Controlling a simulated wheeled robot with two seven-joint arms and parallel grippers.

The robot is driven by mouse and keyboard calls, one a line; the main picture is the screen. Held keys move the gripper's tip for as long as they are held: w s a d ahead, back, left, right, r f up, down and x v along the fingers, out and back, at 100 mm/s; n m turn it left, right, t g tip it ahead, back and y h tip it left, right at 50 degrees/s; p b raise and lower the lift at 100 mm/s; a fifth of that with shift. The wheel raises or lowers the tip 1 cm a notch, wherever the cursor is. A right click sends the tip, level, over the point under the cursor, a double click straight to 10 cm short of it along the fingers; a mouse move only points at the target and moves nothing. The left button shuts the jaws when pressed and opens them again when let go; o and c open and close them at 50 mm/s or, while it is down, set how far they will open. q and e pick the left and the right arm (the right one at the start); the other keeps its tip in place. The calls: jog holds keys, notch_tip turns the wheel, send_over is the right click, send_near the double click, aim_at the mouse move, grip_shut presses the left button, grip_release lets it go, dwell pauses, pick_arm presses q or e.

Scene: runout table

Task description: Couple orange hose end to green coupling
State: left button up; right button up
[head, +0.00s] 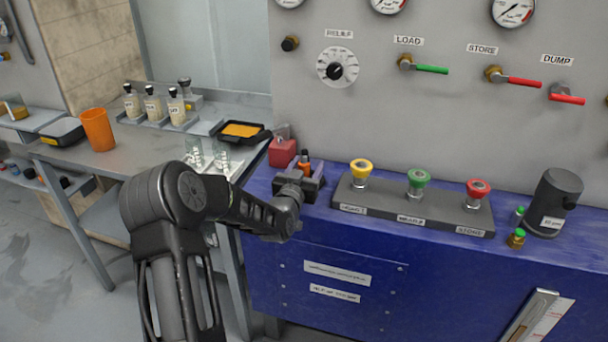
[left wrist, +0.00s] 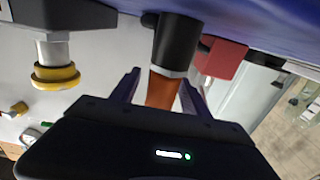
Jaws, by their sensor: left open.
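The orange hose end (head: 304,164) stands on the blue bench, left of the coupling block, mostly hidden behind my left gripper (head: 306,180). In the left wrist view the hose end (left wrist: 163,90) shows orange with a black sleeve. My left gripper's fingers (left wrist: 163,92) are open, one on each side of the orange part; I cannot tell whether they touch it. The green coupling (head: 418,180) stands in the middle of the dark coupling block (head: 400,206). My right gripper is not in view.
The yellow coupling (head: 361,170) stands nearest my gripper, and the red coupling (head: 478,189) is at the block's right end. A red block (head: 281,153) is close behind the hose end. A dark cylinder (head: 554,200) stands at the right. The panel with gauges and levers rises behind.

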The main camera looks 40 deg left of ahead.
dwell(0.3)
pick_arm(q)
grip_shut()
dwell(0.5)
jog(key=shift+r, duration=0.1)
